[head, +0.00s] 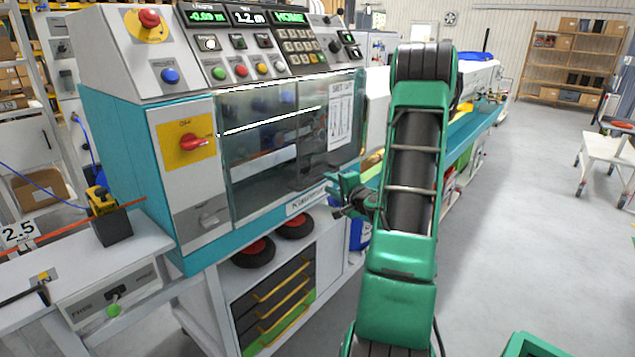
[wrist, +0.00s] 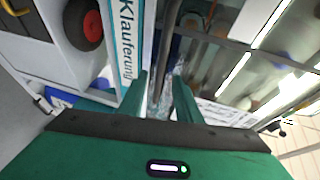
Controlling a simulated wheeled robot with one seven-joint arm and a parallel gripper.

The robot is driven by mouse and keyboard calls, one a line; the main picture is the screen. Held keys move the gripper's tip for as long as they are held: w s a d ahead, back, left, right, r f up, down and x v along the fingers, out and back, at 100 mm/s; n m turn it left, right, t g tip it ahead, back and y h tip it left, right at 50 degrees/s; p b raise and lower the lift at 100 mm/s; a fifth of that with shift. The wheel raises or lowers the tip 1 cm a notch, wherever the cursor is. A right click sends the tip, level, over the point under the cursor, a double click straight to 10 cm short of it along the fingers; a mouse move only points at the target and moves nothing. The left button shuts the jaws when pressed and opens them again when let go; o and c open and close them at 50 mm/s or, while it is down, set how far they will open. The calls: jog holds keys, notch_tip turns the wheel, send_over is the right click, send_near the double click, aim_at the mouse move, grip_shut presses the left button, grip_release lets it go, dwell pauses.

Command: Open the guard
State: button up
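The guard (head: 255,165) is a see-through pane with a grey frame across the front of the teal and white machine. It covers the opening, and a printed sheet (head: 341,121) shows at its right part. My gripper (head: 340,197) is in front of the guard's lower right corner. In the wrist view my gripper's two green fingers (wrist: 160,88) stand apart. A grey bar (wrist: 171,40) at the guard's edge runs towards the gap between them. I cannot tell whether the fingers touch it. Nothing is visibly gripped.
A red rotary switch (head: 194,142) on a yellow plate is left of the guard. A control panel with buttons and displays (head: 250,17) is above. Black reels (head: 254,252) and drawers (head: 275,300) are below. Grey floor (head: 530,200) is free at the right.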

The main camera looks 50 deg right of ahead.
aim_at(320, 179)
jog(key=x, duration=0.7)
jog(key=shift+a, duration=0.15)
grip_shut()
